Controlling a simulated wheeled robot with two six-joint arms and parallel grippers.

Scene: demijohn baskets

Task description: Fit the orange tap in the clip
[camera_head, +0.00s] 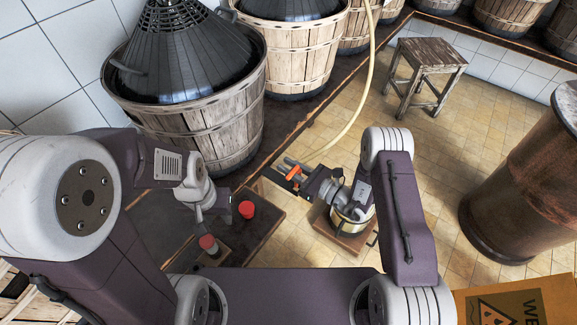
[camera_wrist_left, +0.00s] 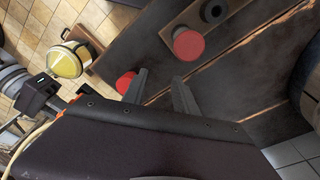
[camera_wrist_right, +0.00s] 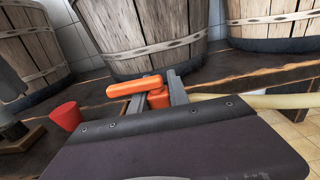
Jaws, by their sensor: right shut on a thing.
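The orange tap (camera_head: 293,173) is held in my right gripper (camera_head: 296,174), above the bench edge near the hose. In the right wrist view the tap (camera_wrist_right: 135,86) sits between the two fingers, its long handle pointing left. My left gripper (camera_head: 229,208) is lower, over the dark bench beside a red cap (camera_head: 246,209). In the left wrist view its fingers (camera_wrist_left: 160,78) are apart with nothing between them, and the red cap (camera_wrist_left: 125,82) lies just beyond one finger. I cannot make out the clip in any view.
A second red piece (camera_head: 207,242) stands on a small wooden block on the bench. Demijohn baskets (camera_head: 205,125) line the wall. A pale hose (camera_head: 362,85) hangs toward the floor.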

